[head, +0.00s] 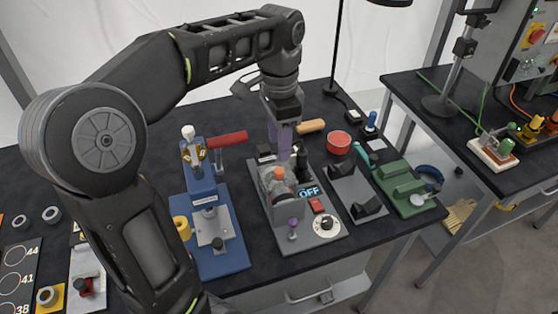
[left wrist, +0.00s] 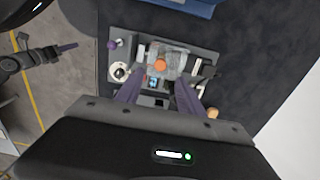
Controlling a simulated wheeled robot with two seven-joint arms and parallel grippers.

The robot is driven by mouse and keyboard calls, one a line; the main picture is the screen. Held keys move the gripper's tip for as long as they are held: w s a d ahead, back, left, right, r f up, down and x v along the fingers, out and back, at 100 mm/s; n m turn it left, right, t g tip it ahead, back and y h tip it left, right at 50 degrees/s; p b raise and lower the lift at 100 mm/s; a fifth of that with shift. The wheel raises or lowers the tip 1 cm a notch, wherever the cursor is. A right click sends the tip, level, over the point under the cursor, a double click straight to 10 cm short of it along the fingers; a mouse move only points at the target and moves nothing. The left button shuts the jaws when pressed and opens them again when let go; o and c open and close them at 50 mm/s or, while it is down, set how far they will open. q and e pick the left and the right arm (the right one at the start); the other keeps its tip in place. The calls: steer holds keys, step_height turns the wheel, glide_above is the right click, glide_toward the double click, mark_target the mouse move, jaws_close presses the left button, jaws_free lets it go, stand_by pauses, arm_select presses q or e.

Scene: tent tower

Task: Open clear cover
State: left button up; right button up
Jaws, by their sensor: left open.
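A grey device (head: 312,240) stands on the black table. On it a clear cover (head: 283,190) sits over or around an orange part (head: 279,173); how the cover is hinged is unclear. The clear cover shows also in the left wrist view (left wrist: 177,58), with the orange part (left wrist: 160,65) at its middle. My left gripper (head: 283,152) points down just above the cover's far side, purple fingers apart and empty. The left wrist view shows its fingers (left wrist: 158,82) spread near the cover, no contact visible. My right gripper (left wrist: 66,47) shows at that view's left edge; its opening is unclear.
A blue press (head: 208,215) with a red handle (head: 228,139) stands left of the device. An OFF display (head: 309,191), a dial (head: 326,224) and a purple knob (head: 293,224) sit on the device. A grey stand (head: 355,190) and green block (head: 403,190) are to the right.

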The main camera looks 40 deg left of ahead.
mark_target(279, 170)
arm_select(q)
steer(key=shift+f+p, duration=0.4)
steer(key=shift+f, duration=3.55)
jaws_close()
steer(key=shift+w, duration=0.1)
